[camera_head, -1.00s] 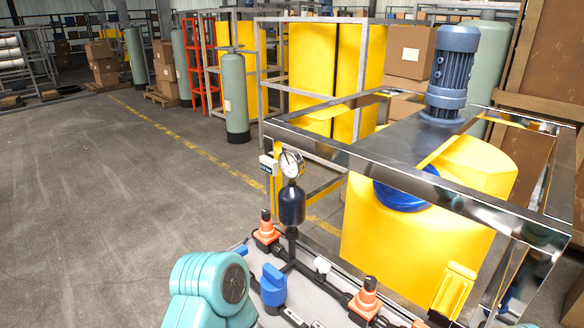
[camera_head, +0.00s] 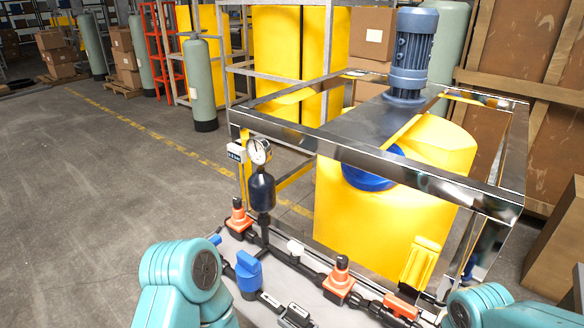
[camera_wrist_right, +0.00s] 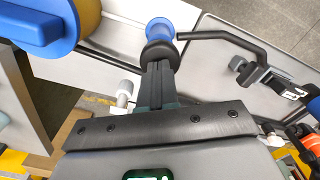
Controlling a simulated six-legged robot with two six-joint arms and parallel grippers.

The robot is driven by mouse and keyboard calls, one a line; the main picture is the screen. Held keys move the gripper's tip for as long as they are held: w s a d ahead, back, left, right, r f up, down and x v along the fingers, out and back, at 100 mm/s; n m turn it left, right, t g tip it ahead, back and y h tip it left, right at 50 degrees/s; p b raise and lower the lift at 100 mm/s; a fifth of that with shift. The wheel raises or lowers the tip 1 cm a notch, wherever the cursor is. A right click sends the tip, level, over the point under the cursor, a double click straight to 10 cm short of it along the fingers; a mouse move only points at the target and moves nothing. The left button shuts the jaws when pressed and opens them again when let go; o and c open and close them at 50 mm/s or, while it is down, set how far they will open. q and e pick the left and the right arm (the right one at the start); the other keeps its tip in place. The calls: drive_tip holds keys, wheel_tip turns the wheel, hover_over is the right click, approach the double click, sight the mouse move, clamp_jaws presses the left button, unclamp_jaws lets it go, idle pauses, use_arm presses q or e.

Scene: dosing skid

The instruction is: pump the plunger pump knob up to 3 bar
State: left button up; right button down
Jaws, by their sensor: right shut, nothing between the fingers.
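In the right wrist view, a blue round knob (camera_wrist_right: 160,29) with a dark collar below it stands just beyond my right gripper (camera_wrist_right: 158,60). The gripper is shut and empty, its dark fingers pointing at the collar; I cannot tell whether they touch it. The knob cannot be picked out in the head view. There, a round white pressure gauge (camera_head: 259,150) sits on top of a black vessel (camera_head: 262,191); its reading is too small to tell. My teal arm links show at the bottom, but neither gripper shows there.
The yellow tank (camera_head: 385,215) stands inside a shiny metal frame (camera_head: 370,160) under a blue motor (camera_head: 413,52). Orange-capped valves (camera_head: 340,279) and a blue valve (camera_head: 248,271) line the pipe in front. A bent black rod (camera_wrist_right: 225,38) lies right of the knob. Open floor is at the left.

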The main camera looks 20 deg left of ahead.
drive_tip(key=shift+f, duration=0.2)
idle(0.4)
drive_tip(key=shift+f+b, duration=1.45)
drive_tip(key=shift+f, duration=0.05)
drive_tip(key=shift+r+p, duration=1.2)
drive_tip(key=shift+r, duration=0.6)
wheel_tip(320, 180, up, 6)
drive_tip(key=p, duration=0.4)
drive_tip(key=shift+p, duration=0.35)
